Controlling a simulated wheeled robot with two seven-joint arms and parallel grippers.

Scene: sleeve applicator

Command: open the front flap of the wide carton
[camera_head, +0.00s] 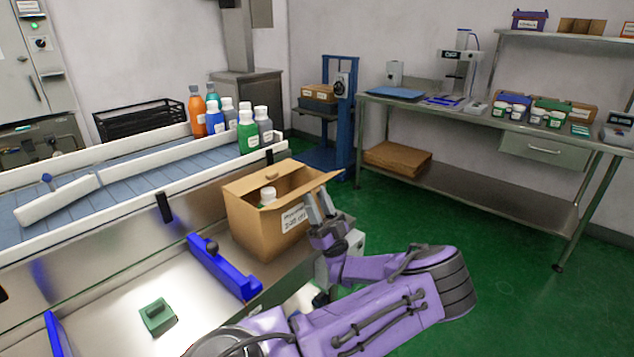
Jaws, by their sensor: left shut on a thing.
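The wide carton (245,222) is a brown box with a white label on its right-hand face. It stands at the right end of the metal bench, its top at least partly open. A white-capped bottle (268,196) shows inside; the rest of the inside is hidden. A flap (313,183) on the label side sticks out to the right, raised and tilted. My left gripper (318,206) is at the outer part of this flap, beside the label, with its fingers shut on it. The exact contact is small in view. My right gripper is not in view.
A conveyor (120,182) with white rails runs behind the carton, with several bottles at its far end. A blue bar (222,268) and a green block (157,315) lie on the bench in front. Green floor is clear to the right, before a steel table (470,183).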

